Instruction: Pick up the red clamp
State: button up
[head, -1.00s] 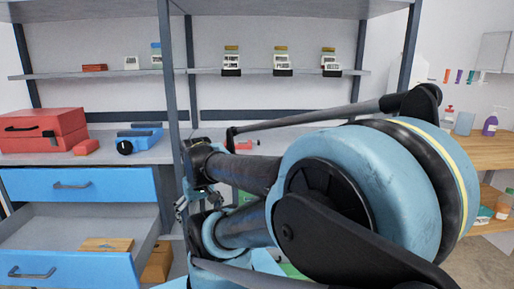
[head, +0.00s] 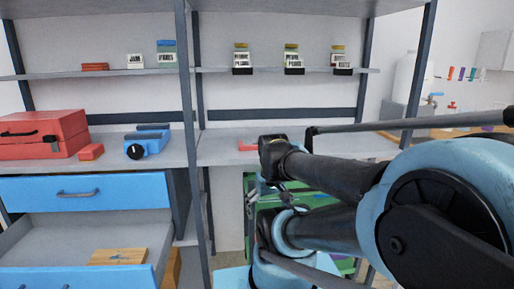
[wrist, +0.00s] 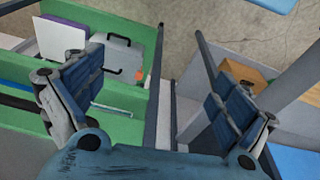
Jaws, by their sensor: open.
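A small red item (head: 248,145) that may be the red clamp lies on the grey worktop in the head view, just left of my arm's end. My arm hides part of it, so its shape is unclear. My gripper (head: 260,188) hangs below and in front of the worktop edge. In the wrist view my gripper (wrist: 155,105) points down with its two blue-padded fingers wide apart and nothing between them. No red clamp can be made out in the wrist view.
A red toolbox (head: 45,136), a small red box (head: 90,152) and a blue tool (head: 146,143) stand on the left worktop. An open blue drawer (head: 85,194) juts out below. A grey post (head: 190,120) rises left of my gripper. A green cart (wrist: 120,20) lies below.

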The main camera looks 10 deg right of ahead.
aim_at(253, 147)
jog(key=k, duration=0.5)
jog(key=z, duration=2.15)
jog(key=i, duration=0.75)
jog(key=u, duration=1.55)
